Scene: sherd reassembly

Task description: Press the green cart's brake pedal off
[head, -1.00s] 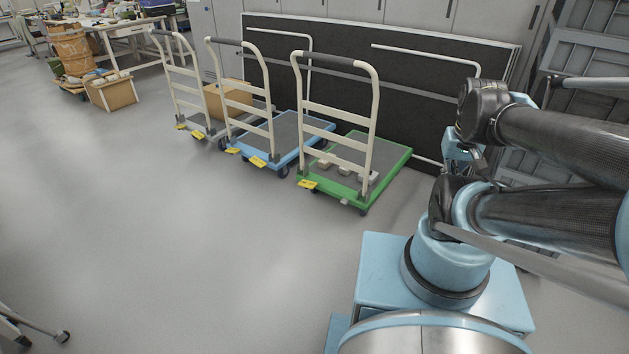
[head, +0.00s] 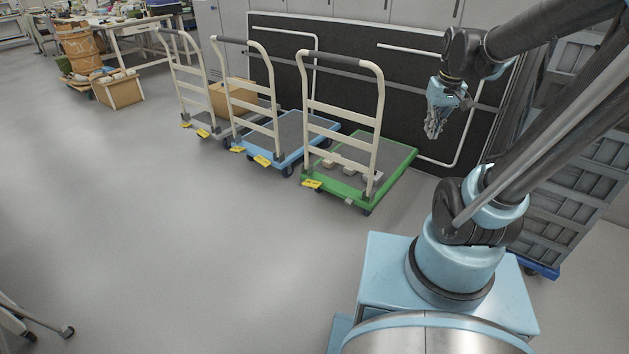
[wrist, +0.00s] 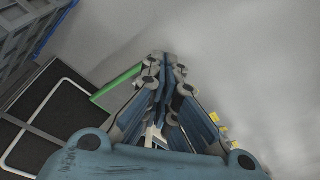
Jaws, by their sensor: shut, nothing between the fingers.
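The green cart (head: 403,167) stands at the right end of a row of carts, with its cream handle frame (head: 380,112) upright at its near end. Several small pale blocks lie on its deck. A yellow tag (head: 312,184) sits at its near left corner, and a small pale grey piece (head: 349,201) shows low on its near edge; I cannot tell for sure whether that is the pedal. My gripper (head: 433,134) is shut and empty, hanging pointed down in the air right of the cart. In the wrist view my gripper (wrist: 163,112) partly hides the green cart's edge (wrist: 117,86).
A blue cart (head: 291,155) stands just left, then a grey cart (head: 190,124) with a cardboard box (head: 228,98). Dark panels (head: 270,50) lean behind them. A stack of grey crates (head: 560,190) stands right. The floor in front is clear.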

